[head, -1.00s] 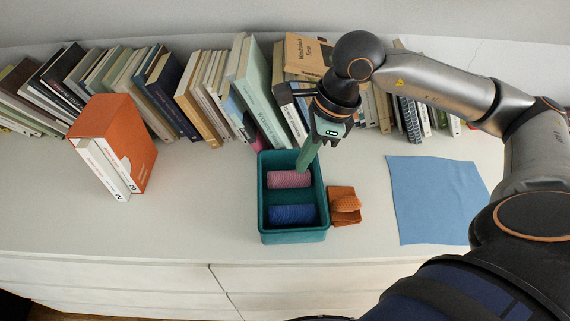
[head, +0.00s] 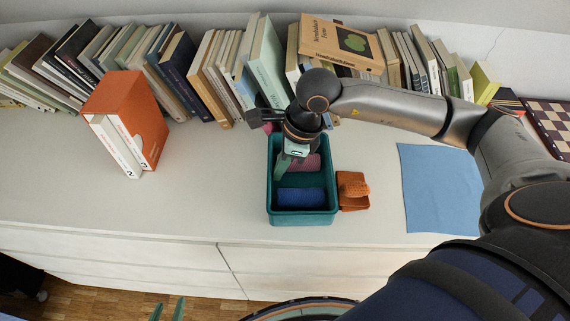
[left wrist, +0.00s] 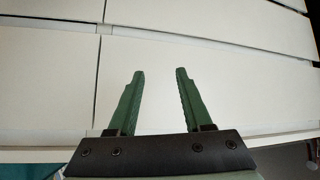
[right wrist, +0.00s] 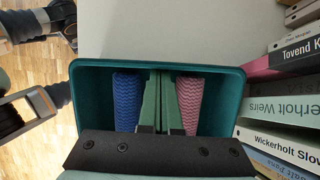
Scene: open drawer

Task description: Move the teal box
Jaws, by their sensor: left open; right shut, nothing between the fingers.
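The teal box (head: 303,218) stands on the white dresser top, with a pink roll (head: 309,164) and a blue roll (head: 301,197) inside. It also shows in the right wrist view (right wrist: 91,98). My right gripper (head: 279,175) points down over the box opening, shut and empty. In the right wrist view its fingers (right wrist: 161,78) lie between the blue and pink rolls; whether they touch anything is unclear. My left gripper (head: 167,309) is low at the bottom edge, in front of the dresser. In the left wrist view it is open and empty (left wrist: 160,75), facing pale drawer fronts.
An orange item (head: 352,190) sits close to the box's right side. A blue sheet (head: 440,190) lies further right. An orange slipcase (head: 131,120) stands at left, and a row of books (head: 180,75) lines the back. The dresser top left of the box is clear.

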